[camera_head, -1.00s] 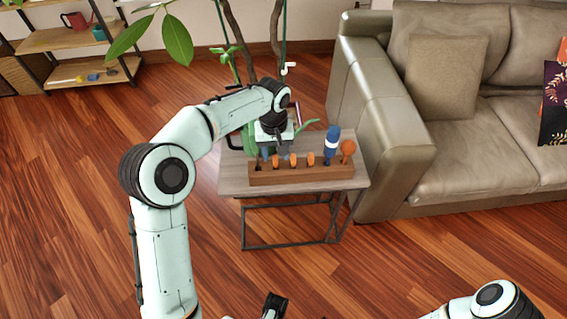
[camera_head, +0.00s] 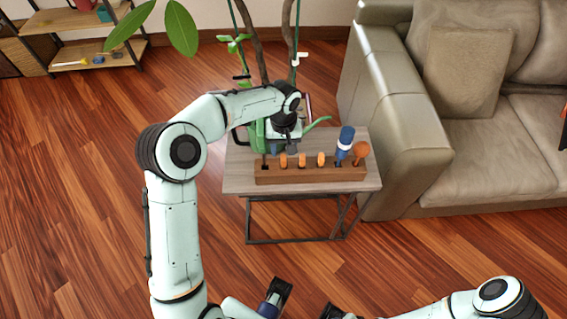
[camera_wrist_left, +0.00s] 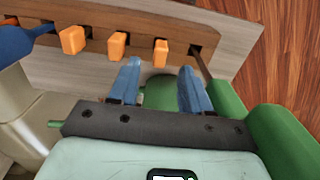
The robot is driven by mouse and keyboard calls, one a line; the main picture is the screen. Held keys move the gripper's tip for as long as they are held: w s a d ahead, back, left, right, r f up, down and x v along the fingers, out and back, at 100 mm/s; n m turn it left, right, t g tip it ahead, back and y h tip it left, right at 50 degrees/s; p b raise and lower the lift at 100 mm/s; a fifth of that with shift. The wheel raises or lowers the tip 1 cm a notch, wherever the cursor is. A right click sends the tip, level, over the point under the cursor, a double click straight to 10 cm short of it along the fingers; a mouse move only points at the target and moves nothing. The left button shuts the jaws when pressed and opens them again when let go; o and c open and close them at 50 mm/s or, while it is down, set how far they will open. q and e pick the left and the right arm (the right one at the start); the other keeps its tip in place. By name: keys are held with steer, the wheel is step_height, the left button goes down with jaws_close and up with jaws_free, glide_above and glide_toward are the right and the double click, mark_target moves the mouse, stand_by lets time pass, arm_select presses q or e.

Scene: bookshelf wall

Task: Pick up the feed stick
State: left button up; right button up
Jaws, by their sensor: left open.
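Several small upright orange sticks, likely the feed sticks, stand in slots of a wooden rack (camera_head: 310,174); the middle one (camera_head: 302,160) also shows in the left wrist view (camera_wrist_left: 117,45). My left gripper (camera_head: 280,147) is just behind the left part of the rack, pointing down. In the left wrist view its blue fingers (camera_wrist_left: 160,70) are apart with nothing between them. The nearest orange stick (camera_wrist_left: 161,52) appears just beyond the gap, not gripped. Which stick is meant, I cannot tell. Parts of my right arm show at the bottom; its jaw state is unclear.
The rack sits on a small grey side table (camera_head: 240,178). A blue-and-white tool (camera_head: 345,142) and a round orange-headed one (camera_head: 361,151) fill the rack's right end. A sofa (camera_head: 395,120) borders the table's right.

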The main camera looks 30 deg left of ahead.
mark_target(283, 157)
arm_select(q)
steer(key=shift+f, duration=3)
jaws_close()
